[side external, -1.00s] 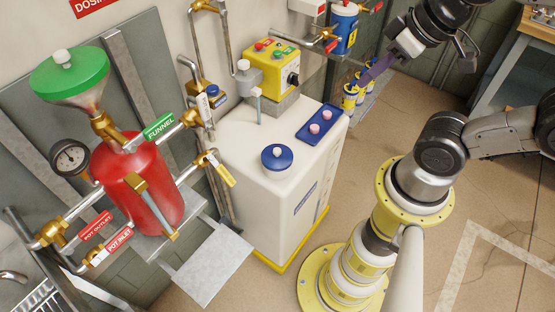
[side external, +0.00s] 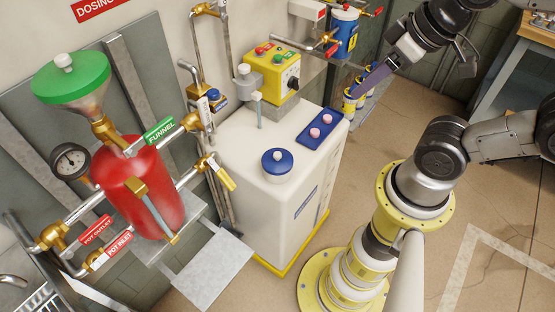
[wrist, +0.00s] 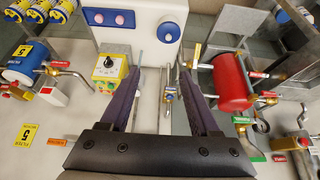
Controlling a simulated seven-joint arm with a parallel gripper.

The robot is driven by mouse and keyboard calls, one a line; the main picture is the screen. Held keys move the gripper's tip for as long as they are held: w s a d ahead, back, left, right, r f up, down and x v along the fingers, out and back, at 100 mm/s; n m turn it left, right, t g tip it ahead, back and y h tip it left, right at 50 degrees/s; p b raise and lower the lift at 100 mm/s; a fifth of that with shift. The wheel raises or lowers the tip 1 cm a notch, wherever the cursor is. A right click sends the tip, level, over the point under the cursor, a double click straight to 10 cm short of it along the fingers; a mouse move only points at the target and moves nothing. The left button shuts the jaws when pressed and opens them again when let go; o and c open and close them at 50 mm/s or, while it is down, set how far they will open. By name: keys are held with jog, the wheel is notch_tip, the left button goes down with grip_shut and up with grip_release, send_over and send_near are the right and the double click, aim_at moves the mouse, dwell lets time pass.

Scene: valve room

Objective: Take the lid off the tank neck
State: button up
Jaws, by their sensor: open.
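The white tank (side external: 265,215) stands in the middle of the side view. A round blue lid (side external: 278,164) with a pale knob sits on its top, toward the front. The lid also shows near the top of the wrist view (wrist: 144,33), on the white tank (wrist: 115,36). In the wrist view my gripper (wrist: 162,70) is open, with nothing held between the fingers.
A blue tray (side external: 319,128) with two pink knobs lies on the tank top beside the lid. A yellow control box (side external: 272,68) stands behind. A red pot (side external: 145,185) with a green-topped funnel (side external: 70,80) and valves is at left. Blue-and-yellow canisters (side external: 352,100) stand near my fingers.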

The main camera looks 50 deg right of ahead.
jog(key=n, duration=0.2)
jog(key=n+g, duration=0.6)
jog(key=n, duration=0.7)
send_over(278, 154)
notch_tip(278, 154, down, 23)
jog(key=shift+s+d, duration=0.1)
jog(key=shift+f, duration=3.1)
grip_shut()
